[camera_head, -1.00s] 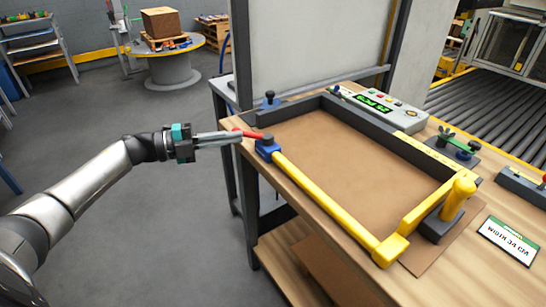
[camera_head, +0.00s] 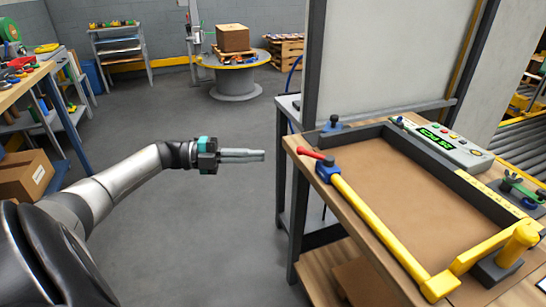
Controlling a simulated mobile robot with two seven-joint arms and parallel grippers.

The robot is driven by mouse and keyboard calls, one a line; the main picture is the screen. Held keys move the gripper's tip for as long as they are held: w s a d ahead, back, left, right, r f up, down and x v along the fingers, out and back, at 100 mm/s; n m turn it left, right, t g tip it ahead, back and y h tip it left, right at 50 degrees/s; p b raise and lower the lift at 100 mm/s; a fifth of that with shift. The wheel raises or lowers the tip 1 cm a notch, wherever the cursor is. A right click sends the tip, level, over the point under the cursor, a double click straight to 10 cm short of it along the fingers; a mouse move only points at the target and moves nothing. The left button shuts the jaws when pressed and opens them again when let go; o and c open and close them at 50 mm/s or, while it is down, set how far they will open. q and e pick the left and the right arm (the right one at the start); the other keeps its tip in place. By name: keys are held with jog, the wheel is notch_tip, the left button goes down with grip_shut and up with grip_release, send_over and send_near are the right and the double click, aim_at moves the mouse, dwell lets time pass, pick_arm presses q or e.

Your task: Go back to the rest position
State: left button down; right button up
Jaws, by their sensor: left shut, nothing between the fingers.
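My left gripper (camera_head: 252,156) is shut and empty, held out level over the floor to the left of the workbench. Its fingertips are apart from the red lever (camera_head: 313,155) with the blue clamp (camera_head: 327,171) at the bench's left corner. On the bench, a dark and yellow frame (camera_head: 385,229) surrounds a brown sheet (camera_head: 400,195). My right gripper is not in view.
The wooden workbench (camera_head: 376,243) fills the right side, with a control box (camera_head: 448,146) at its back. Grey floor (camera_head: 210,230) lies open in the middle. A cardboard box (camera_head: 24,176) and a shelf stand at left. A round table (camera_head: 235,75) holding a box stands at the back.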

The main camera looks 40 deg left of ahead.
pick_arm(q)
jog(key=shift+s+a, duration=0.35)
jog(key=shift+a, duration=0.3)
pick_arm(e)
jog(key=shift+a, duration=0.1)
